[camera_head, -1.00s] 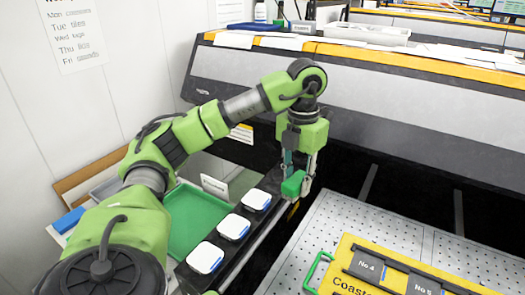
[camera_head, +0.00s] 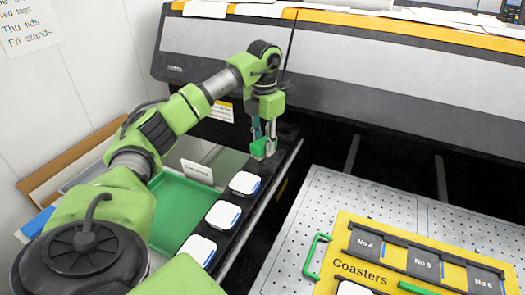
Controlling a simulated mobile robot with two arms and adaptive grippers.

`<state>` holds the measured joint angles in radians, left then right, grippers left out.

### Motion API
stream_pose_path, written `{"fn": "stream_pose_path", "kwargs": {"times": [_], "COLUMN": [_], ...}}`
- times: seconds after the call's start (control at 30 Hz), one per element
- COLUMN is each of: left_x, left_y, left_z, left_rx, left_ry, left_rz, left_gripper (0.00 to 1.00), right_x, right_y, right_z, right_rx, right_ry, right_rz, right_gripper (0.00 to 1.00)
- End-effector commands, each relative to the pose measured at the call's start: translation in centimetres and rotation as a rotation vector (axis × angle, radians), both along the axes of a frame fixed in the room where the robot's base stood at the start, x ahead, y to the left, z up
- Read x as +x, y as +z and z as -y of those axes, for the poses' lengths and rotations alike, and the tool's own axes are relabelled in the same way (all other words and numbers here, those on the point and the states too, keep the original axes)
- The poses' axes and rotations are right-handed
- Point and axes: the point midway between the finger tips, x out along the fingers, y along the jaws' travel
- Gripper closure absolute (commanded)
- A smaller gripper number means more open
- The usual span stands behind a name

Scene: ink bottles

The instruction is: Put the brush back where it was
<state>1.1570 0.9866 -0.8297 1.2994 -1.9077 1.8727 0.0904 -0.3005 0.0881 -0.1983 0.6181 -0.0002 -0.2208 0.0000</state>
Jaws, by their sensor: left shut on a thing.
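My left gripper (camera_head: 263,150) is at the far end of a dark strip, just behind the farthest of the white square pieces. It points down and is shut on a small green thing, which I take to be the brush (camera_head: 257,147). The fingers partly hide it, and its bristles cannot be made out. I cannot tell whether it touches the dark surface. My right gripper is not in view.
White squares with blue edges (camera_head: 245,182) line the dark strip beside a green tray (camera_head: 182,210). A small white card (camera_head: 197,171) stands behind the tray. A yellow "Coasters" board (camera_head: 345,228) lies on the perforated bed (camera_head: 330,200) at right. A machine wall rises behind.

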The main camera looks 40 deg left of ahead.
Motion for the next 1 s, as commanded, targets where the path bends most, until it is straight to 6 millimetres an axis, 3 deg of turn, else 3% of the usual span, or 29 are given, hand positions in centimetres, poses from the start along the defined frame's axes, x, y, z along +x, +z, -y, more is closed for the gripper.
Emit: {"fn": "stream_pose_path", "kwargs": {"times": [0.27, 0.5, 0.83, 0.87, 0.9, 1.0], "left_x": [0.9, 0.8, 0.8, 0.8, 0.8, 0.8], "left_y": [-1.8, -4.7, -5.1, -5.1, -5.1, -5.1], "left_z": [-1.2, -1.1, -1.1, -1.1, -1.1, -1.1], "left_rx": [-0.001, 0.0, 0.0, 0.0, 0.0, 0.0], "left_ry": [0.002, -0.001, 0.0, 0.0, 0.0, 0.001], "left_rz": [-0.001, -0.001, 0.001, 0.001, 0.001, 0.001], "left_gripper": [0.9, 0.9, 0.9, 0.71, 0.6, 0.56], "right_x": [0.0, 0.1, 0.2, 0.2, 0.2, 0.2], "right_y": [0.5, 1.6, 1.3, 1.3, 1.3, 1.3], "right_z": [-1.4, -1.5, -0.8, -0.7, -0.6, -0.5], "right_rx": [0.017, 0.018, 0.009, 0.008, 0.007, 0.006], "right_ry": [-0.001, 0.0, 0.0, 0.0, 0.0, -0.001], "right_rz": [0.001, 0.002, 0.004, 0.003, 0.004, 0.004], "right_gripper": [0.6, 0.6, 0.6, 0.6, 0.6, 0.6]}}
